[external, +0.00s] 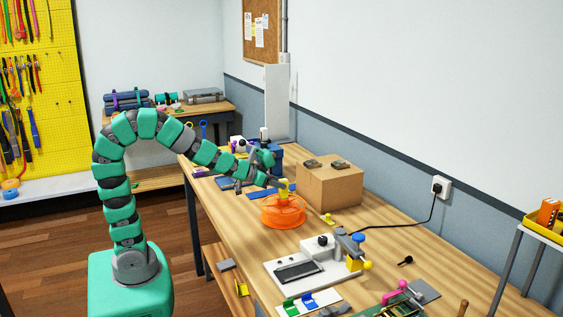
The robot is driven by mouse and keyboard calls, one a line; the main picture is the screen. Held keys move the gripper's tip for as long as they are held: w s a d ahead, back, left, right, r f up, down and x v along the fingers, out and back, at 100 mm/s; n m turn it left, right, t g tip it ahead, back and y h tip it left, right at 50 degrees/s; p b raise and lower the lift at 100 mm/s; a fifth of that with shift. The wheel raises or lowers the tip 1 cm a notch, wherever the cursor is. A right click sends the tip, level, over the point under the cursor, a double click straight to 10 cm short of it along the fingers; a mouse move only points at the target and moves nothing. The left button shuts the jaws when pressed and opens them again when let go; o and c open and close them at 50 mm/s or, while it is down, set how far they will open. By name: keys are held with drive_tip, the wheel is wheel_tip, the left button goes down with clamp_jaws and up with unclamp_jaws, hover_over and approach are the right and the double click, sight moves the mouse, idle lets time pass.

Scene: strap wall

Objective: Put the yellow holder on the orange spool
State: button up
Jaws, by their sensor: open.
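The orange spool (284,213) lies flat on the wooden workbench, left of the cardboard box. A small yellow piece, which looks like the yellow holder (285,188), is upright at the top of the spool, near its middle. My gripper (277,172) is open, just left of and above the yellow holder, with its lower finger very close to it. I cannot tell whether they touch. The exact contact between the holder and the spool is too small to make out.
A cardboard box (329,185) stands right behind the spool. A small yellow part (328,219) lies right of the spool. A white fixture (305,268) with a grey plate is in front. A black cable (405,225) runs to the wall socket.

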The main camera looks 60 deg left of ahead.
drive_tip(key=v, duration=0.6)
drive_tip(key=shift+s+r+p, duration=0.2)
drive_tip(key=shift+p, duration=0.25)
wheel_tip(320, 180, up, 19)
drive_tip(key=w+t+h, duration=0.1)
drive_tip(key=w+t, duration=0.1)
drive_tip(key=s+a+r, duration=0.1)
drive_tip(key=s+r, duration=0.2)
drive_tip(key=r, duration=0.5)
drive_tip(key=s+a+r+t+y, duration=0.1)
drive_tip(key=s+a+r, duration=0.1)
drive_tip(key=r, duration=0.6)
drive_tip(key=shift+s, duration=0.35)
drive_tip(key=shift+r+p, duration=0.75)
drive_tip(key=shift+p, duration=0.1)
